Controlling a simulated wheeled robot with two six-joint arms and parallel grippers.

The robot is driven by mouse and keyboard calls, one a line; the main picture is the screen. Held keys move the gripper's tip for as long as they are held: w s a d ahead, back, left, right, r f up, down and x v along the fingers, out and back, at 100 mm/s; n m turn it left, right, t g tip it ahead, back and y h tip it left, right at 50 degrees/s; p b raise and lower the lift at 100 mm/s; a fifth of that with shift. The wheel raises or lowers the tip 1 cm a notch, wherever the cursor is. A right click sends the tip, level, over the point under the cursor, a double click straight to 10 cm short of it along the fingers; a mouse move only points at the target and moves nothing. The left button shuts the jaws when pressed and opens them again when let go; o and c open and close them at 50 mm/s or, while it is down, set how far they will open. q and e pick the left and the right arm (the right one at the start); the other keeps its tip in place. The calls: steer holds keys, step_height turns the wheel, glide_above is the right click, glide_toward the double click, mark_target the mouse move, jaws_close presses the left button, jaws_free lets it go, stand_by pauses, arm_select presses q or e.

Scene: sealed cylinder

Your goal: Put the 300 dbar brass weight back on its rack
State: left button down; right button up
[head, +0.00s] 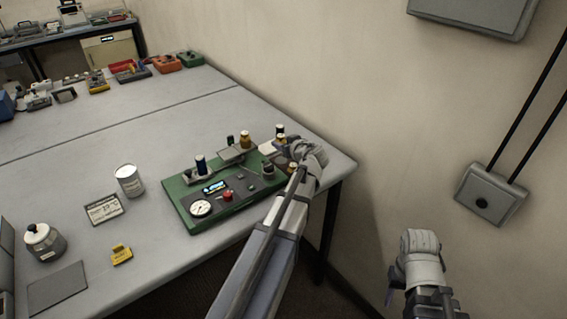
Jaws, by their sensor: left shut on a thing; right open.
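A green instrument (228,205) with a dial, small screen and red knob stands near the table's right corner. A dark blue cylinder (201,165) stands on its back left. Small brass weights stand around its back right; one (245,140) is by a small pan, and another (268,170) is near its right end. The weights' markings are too small to read. My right gripper (392,285) is open, off the table, its fingers mostly hidden.
A white can (129,180), a label card (104,209), a yellow block (121,254), a lidded jar (44,241) and a dark pad (57,287) lie to the left. The wall (300,60) runs close behind the table's right edge. The table's middle is clear.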

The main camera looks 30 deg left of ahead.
mark_target(283, 163)
arm_select(q)
steer(key=shift+f+b, duration=1.95)
steer(key=shift+f, duration=0.55)
steer(key=shift+f, duration=0.1)
steer(key=shift+f+b, duration=0.5)
steer(key=shift+b, duration=0.15)
steer(key=shift+c, duration=1.8)
jaws_free()
steer(key=shift+s, duration=0.15)
